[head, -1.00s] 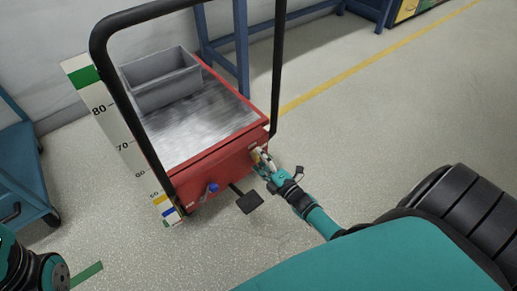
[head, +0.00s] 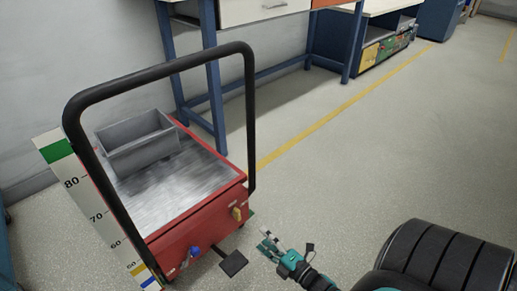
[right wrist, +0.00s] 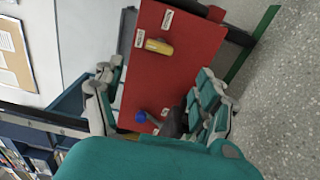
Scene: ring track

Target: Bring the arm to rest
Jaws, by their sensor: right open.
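My right gripper (head: 268,243) is open and empty, just right of the red cart (head: 205,225) and apart from its front panel. In the right wrist view, its spread fingers (right wrist: 160,98) frame the cart's red panel (right wrist: 185,30). A yellow knob (head: 237,213) sits on that panel, and it also shows in the right wrist view (right wrist: 158,47). A blue knob (head: 194,251) sits lower on the panel and also shows in the right wrist view (right wrist: 141,117). My left gripper is not in view.
The cart carries a grey bin (head: 138,146) and has a black push handle (head: 160,67). A black pedal (head: 233,263) sticks out in front. A scale board (head: 85,195) stands left of the cart. A blue-legged bench (head: 213,95) is behind.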

